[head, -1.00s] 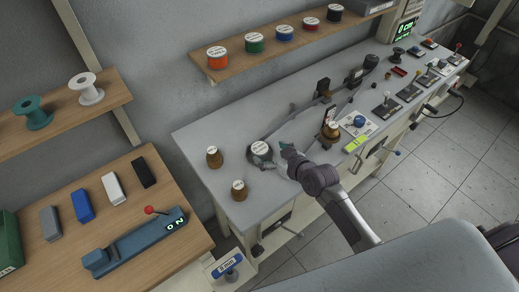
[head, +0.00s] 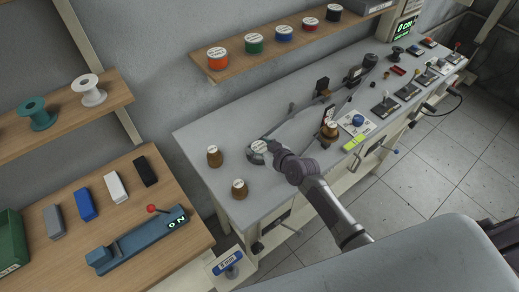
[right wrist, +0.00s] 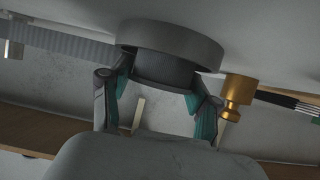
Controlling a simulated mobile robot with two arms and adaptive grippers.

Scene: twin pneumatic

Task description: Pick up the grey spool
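The grey spool (head: 257,147) lies on the grey workbench (head: 225,131), with a pale label on top, partly hidden by my right gripper (head: 272,148). In the right wrist view a dark grey round body with a wider rim, which looks like this spool (right wrist: 170,38), is right in front of the gripper (right wrist: 158,80). The teal-padded fingers are apart, one on each side of its narrower part. I cannot tell whether either finger touches it. My left gripper is not in view.
Brown knobbed pieces (head: 214,157) (head: 239,189) stand left of and in front of the spool. A gold-coloured piece (right wrist: 236,95) is close beside one finger in the right wrist view. Another brown piece (head: 330,129) stands to the right. A shelf of coloured spools (head: 283,42) hangs behind.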

